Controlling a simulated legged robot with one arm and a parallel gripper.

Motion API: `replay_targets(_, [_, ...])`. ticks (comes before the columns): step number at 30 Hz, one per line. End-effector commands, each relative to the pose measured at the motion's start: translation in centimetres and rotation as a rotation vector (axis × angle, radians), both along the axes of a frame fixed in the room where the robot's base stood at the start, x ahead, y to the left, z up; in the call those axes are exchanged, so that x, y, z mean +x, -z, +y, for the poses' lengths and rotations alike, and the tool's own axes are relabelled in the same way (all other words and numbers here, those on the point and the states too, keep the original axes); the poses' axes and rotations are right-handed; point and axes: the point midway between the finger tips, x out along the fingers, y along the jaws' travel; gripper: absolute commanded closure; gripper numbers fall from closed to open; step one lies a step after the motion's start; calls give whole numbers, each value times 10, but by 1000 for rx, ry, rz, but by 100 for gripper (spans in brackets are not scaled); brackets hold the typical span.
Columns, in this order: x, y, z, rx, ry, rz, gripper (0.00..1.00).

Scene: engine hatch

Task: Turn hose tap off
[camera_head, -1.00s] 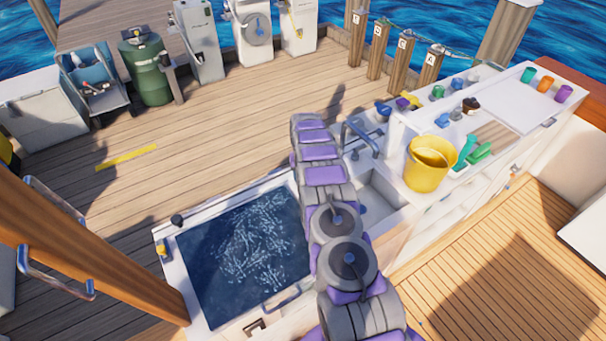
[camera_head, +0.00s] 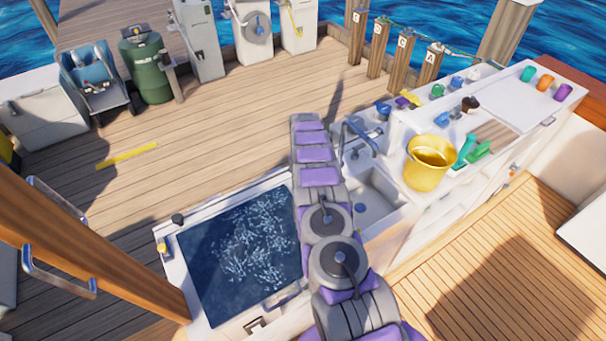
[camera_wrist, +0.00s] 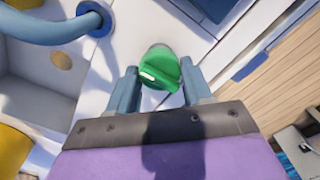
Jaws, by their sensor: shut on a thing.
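A green tap handle (camera_wrist: 161,71) on a round pale base stands on the white counter in the wrist view. My gripper (camera_wrist: 160,84) has its two blue-grey fingers on either side of the green handle and is shut on it. In the head view my arm reaches over the counter between the blue tank and the sink, and it hides the gripper and the green handle. I cannot tell how far the handle is turned.
A blue faucet (camera_head: 359,135) arches over the white sink (camera_head: 375,200), close beside my arm. A yellow bucket (camera_head: 428,165) stands on the counter to the right. The water-filled tank (camera_head: 240,255) lies to the left. The wooden deck (camera_head: 225,135) beyond is mostly clear.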

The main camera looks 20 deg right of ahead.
Motion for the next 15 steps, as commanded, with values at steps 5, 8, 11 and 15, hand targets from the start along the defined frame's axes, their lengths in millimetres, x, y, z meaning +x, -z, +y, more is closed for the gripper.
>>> replay_targets(5, [3,-3,0,0,-1,-9,48])
replay_targets(8, [2,-2,0,0,-1,-7,39])
replay_targets(11, [1,-2,0,0,-1,-5,29])
replay_targets(15, [1,-1,0,0,-1,-4,25])
